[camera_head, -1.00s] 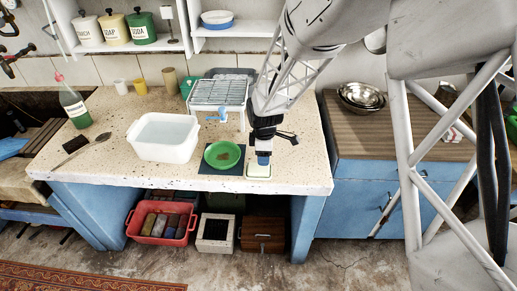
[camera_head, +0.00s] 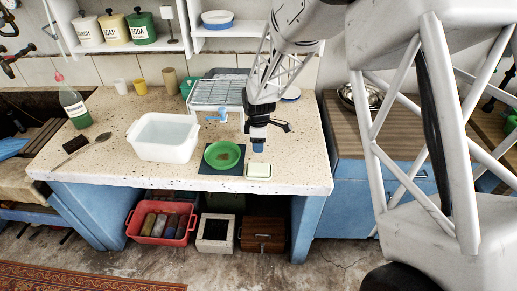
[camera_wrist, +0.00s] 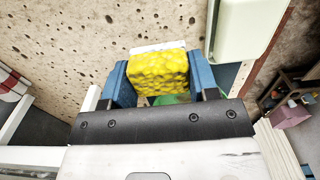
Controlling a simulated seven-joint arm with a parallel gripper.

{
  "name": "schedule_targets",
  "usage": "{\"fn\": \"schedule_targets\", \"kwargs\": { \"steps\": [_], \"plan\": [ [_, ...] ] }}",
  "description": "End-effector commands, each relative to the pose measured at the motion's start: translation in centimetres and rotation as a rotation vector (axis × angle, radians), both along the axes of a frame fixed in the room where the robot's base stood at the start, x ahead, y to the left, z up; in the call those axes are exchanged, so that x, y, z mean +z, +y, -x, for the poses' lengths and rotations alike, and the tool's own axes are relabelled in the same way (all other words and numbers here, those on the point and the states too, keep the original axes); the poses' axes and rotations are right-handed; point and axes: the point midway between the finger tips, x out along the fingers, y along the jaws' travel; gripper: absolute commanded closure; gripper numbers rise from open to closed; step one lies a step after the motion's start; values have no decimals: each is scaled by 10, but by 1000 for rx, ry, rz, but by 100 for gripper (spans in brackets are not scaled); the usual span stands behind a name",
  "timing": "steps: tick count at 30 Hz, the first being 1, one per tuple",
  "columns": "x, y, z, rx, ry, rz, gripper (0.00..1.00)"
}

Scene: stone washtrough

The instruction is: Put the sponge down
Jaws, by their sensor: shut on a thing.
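A yellow sponge with a white layer (camera_wrist: 158,72) is between the blue fingers of my gripper (camera_wrist: 160,80) in the wrist view. My gripper (camera_head: 258,148) is shut on it. In the head view the gripper hangs over the worktop, just behind the small pale dish (camera_head: 259,171) and right of the green plate (camera_head: 222,155). I cannot make out the sponge in the head view. The pale green dish also shows in the wrist view (camera_wrist: 238,32), beside the sponge and apart from it.
The green plate lies on a dark blue mat (camera_head: 208,168). A white basin of water (camera_head: 164,137) stands left of it. A dish rack (camera_head: 218,92) stands behind. The speckled worktop (camera_head: 290,165) is clear to the right, with its front edge close to the dish.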

Motion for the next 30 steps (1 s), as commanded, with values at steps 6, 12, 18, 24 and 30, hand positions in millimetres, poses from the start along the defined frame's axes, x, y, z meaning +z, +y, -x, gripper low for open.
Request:
{"fn": "schedule_targets", "kwargs": {
  "steps": [6,12,18,24,30],
  "plan": [
    [-18,0,1,0,2,1,64],
    [-34,0,0,0,1,0,64],
    [-34,0,0,0,0,0,64],
    [-36,0,0,0,0,0,64],
    [-37,0,0,0,0,0,27]
  ]
}}
